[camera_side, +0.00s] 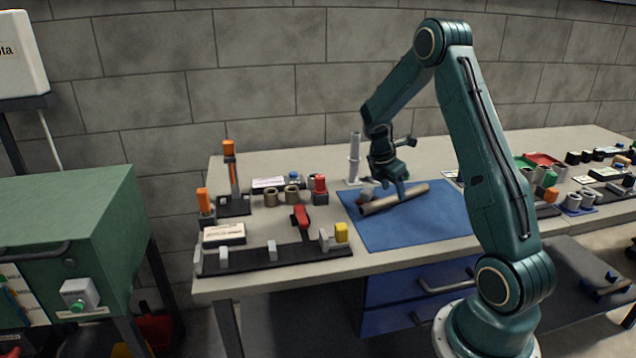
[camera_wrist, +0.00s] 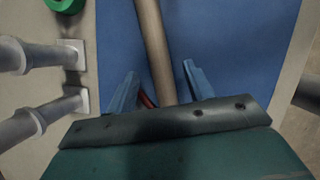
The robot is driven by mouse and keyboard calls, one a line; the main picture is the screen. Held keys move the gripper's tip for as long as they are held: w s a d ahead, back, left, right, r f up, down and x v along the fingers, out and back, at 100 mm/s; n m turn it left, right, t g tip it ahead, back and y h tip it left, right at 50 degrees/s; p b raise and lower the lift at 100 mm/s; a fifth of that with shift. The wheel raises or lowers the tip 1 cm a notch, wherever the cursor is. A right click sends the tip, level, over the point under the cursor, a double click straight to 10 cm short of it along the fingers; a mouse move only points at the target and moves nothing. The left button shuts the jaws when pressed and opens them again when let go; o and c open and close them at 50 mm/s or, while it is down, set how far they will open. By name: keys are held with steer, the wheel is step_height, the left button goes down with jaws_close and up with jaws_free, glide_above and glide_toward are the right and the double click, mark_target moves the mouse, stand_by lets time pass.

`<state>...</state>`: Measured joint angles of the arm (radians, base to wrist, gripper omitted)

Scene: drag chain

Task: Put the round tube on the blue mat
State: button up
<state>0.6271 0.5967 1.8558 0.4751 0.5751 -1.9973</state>
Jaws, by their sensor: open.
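The round tube (camera_side: 390,200) is brown and lies on its side on the blue mat (camera_side: 420,232), toward the mat's back part. My gripper (camera_side: 400,190) is just above the tube in the side view. In the wrist view the tube (camera_wrist: 156,50) runs from the top edge down between the two blue fingers of my gripper (camera_wrist: 157,82). The fingers are spread, with a gap on each side of the tube. The tube's near end is hidden behind the gripper body. The blue mat (camera_wrist: 230,45) shows on both sides of the tube.
A grey upright post (camera_side: 354,157) stands on the table just behind the mat. To the left are a black rail with small blocks (camera_side: 272,258), a red part (camera_side: 300,216) and several short cylinders. More parts crowd the table's right side. The mat's front is clear.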

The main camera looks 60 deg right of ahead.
steer(key=v, duration=1.1)
stand_by(0.3)
steer(key=s+a+r+m+t+y, duration=0.1)
steer(key=s+a+r+m+t, duration=0.15)
steer(key=a+r, duration=0.45)
steer(key=s+a+r+m+t, duration=0.1)
steer(key=a+r+m+t, duration=0.2)
steer(key=a, duration=0.9)
steer(key=s+a+m+t+y, duration=0.2)
steer(key=s+a+m, duration=0.5)
steer(key=s+a, duration=0.4)
steer(key=shift+s+a+y, duration=0.4)
steer(key=shift+a+y, duration=0.1)
steer(key=shift+a, duration=0.35)
